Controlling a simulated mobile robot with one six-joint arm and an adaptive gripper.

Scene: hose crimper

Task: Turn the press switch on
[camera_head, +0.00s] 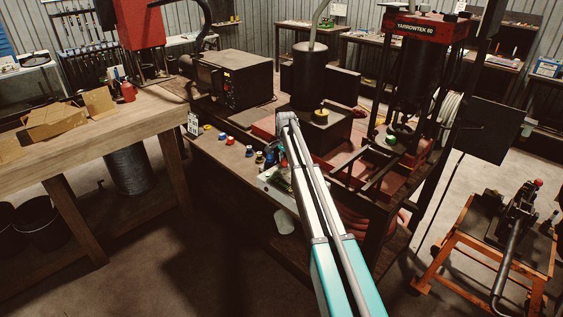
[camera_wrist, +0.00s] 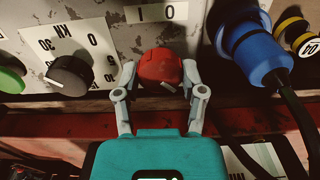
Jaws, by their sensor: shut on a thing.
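In the wrist view, a red rotary knob (camera_wrist: 159,63) sits on the worn grey panel under a white label (camera_wrist: 155,13) marked I and O. I take this knob to be the press switch. It has a small pale mark on its lower right front. My gripper (camera_wrist: 160,75) is shut on the red knob, one finger on its left side and one on its right. In the head view my arm reaches to the front of the press bench, and the gripper and knob cannot be made out there.
Left of the red knob are a black dial (camera_wrist: 70,76) with a kN scale and a green button (camera_wrist: 12,76). A blue plug (camera_wrist: 249,42) with a black cable is close on the right. In the head view, a wooden workbench (camera_head: 135,115) stands left and an orange stand (camera_head: 470,255) right.

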